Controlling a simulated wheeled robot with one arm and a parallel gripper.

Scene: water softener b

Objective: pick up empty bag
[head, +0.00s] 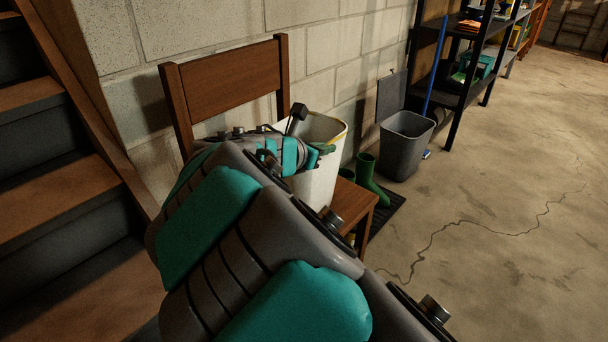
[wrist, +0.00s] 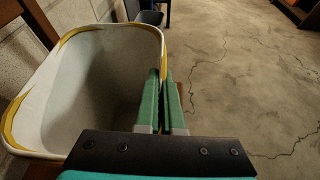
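The empty bag (head: 322,182) is white with a yellow-edged rim and stands upright with its top open on the wooden chair (head: 353,203). In the wrist view I look down into the bag (wrist: 85,80); the part of its inside that shows is bare. My gripper (wrist: 162,72) has green fingers close together, one inside the bag and one outside, with the right-hand wall at the rim between them. In the head view my gripper (head: 322,150) is at the bag's upper edge, and my arm hides the bag's left part and much of the seat.
Wooden stairs (head: 60,190) rise at the left and a block wall (head: 210,40) stands behind the chair. Green boots (head: 370,180) on a dark mat, a grey bin (head: 405,145) and dark shelves (head: 470,70) stand beyond. The concrete floor (head: 500,230) at the right is clear.

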